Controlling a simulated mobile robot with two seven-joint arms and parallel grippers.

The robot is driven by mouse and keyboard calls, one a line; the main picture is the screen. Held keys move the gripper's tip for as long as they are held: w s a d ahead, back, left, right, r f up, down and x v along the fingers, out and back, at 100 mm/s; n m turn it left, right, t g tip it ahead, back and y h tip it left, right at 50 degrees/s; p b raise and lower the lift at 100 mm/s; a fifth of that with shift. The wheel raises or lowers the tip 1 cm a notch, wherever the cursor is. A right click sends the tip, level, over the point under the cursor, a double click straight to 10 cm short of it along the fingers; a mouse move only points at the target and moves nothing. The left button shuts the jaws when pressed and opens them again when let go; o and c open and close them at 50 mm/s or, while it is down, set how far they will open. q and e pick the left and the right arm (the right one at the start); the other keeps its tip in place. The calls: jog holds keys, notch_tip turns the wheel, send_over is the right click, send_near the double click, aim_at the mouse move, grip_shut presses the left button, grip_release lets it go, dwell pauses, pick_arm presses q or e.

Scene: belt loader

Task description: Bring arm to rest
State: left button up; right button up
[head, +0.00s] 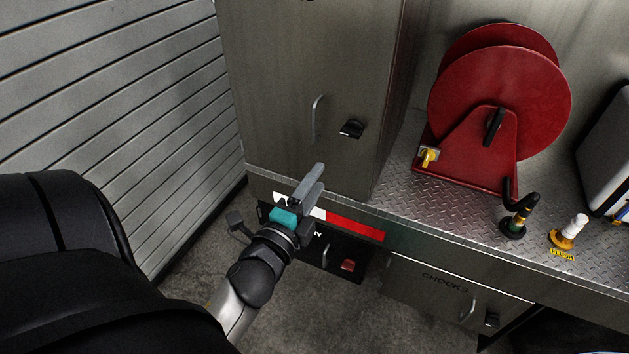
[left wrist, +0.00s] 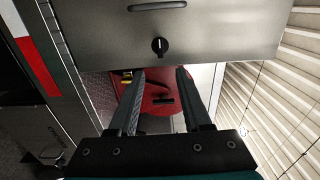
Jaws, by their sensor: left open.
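My left gripper (head: 312,182) is in front of the tall grey metal cabinet (head: 315,75), near the red and white striped edge of the deck. In the left wrist view my left gripper (left wrist: 160,72) has its two fingers apart with nothing held between them. Beyond the fingers a red surface shows, and the grey cabinet front (left wrist: 200,25) with a black latch (left wrist: 159,46) lies above. My right gripper is not in view.
A red hose reel (head: 500,90) stands on the diamond-plate deck (head: 400,200). A black nozzle (head: 514,228) and a yellow and white fitting (head: 568,232) stand right of it. A drawer marked CHOCKS (head: 450,290) is below. A slatted wall (head: 110,100) is at left.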

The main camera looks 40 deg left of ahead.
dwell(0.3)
pick_arm(q)
jog(key=s+d+f+n+g+h+b, duration=0.1)
jog(key=s+d+f+n+g+b, duration=0.15)
jog(key=f, duration=1.05)
jog(key=s+d+f+n+g+h+b, duration=0.1)
jog(key=s+d+f+n+g+b, duration=0.15)
jog(key=f, duration=1.15)
jog(key=s+d+f+n+g+h+b, duration=0.2)
jog(key=s+d+f+g+b, duration=0.1)
jog(key=f, duration=1)
jog(key=s+d+f+n+g+b, duration=0.1)
jog(key=s+f+n+g+b, duration=0.4)
jog(key=s+f, duration=1.7)
jog(key=s+g+b, duration=0.1)
jog(key=s+g, duration=0.2)
jog(key=shift+d+f+n+b, duration=0.2)
jog(key=shift+d+n+b, duration=0.1)
jog(key=shift+d+b, duration=0.05)
